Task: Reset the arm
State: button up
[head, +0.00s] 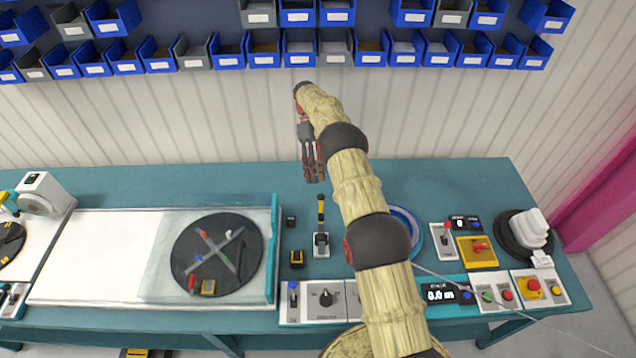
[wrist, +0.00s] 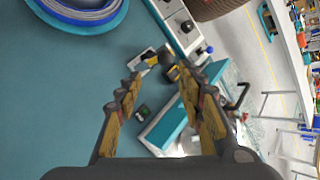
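My gripper (head: 314,172) hangs at the end of my raised arm, fingers pointing down, above the back part of the teal workbench (head: 440,180). In the wrist view my gripper (wrist: 151,98) has its two fingers spread apart with nothing between them. Beyond the fingertips in that view a yellow-and-black lever (wrist: 150,60) on a pale plate shows at a distance. In the head view this lever (head: 321,212) stands in front of my gripper, apart from it.
A blue cable coil (head: 408,228) lies partly hidden behind my arm. A black turntable (head: 217,253) sits under a clear cover at left. Control boxes (head: 325,298) line the front edge. Blue bins (head: 300,52) hang on the back wall. The bench's back right is clear.

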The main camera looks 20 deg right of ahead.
jog(key=shift+w+r, duration=0.1)
jog(key=shift+r, duration=0.1)
dwell(0.4)
jog(key=s+a+r+m+t+h+b, duration=0.1)
jog(key=s+a+r+m+t+b, duration=0.15)
jog(key=r, duration=1.05)
jog(key=s+a+r+m+t+b, duration=0.1)
jog(key=s+a+r+t+b, duration=0.35)
jog(key=s+r, duration=0.5)
jog(key=s+a+m+t+h+b, duration=0.1)
jog(key=s+a+m+t+b, duration=0.2)
jog(key=s, duration=1.1)
jog(key=s+a+f+t+b, duration=0.1)
jog(key=s+f+t+b, duration=0.2)
jog(key=s+f, duration=0.4)
jog(key=s+m+t, duration=0.1)
jog(key=s, duration=0.3)
jog(key=shift+a+f, duration=0.15)
jog(key=shift+a, duration=0.2)
